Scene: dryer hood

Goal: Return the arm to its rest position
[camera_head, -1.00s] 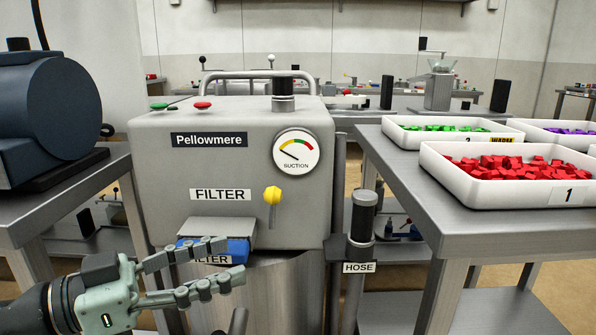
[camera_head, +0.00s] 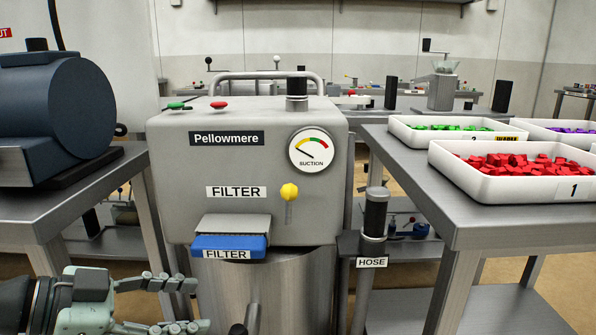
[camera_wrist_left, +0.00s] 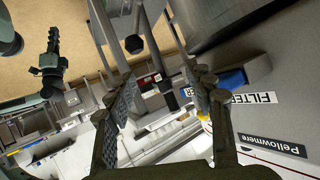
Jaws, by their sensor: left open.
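My left gripper (camera_head: 192,306) is at the lower left of the head view. It is open and empty, with its two segmented fingers apart. It is below and left of the blue-fronted FILTER drawer (camera_head: 229,247) and clear of it. The drawer sits at the front of the grey Pellowmere machine (camera_head: 170,185). In the left wrist view my left gripper (camera_wrist_left: 163,88) has nothing between its fingers. The blue drawer front (camera_wrist_left: 230,79) shows beyond them. A dark segmented shape at the upper left there looks like my right gripper (camera_wrist_left: 52,62); its jaws cannot be made out.
A dark motor-like drum (camera_head: 75,110) stands on the left bench (camera_head: 60,205). A black-topped post labelled HOSE (camera_head: 374,215) stands right of the machine. The right table (camera_head: 470,222) carries a white tray (camera_head: 510,190) of red blocks and other trays. A yellow-knobbed lever (camera_head: 289,192) is on the machine.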

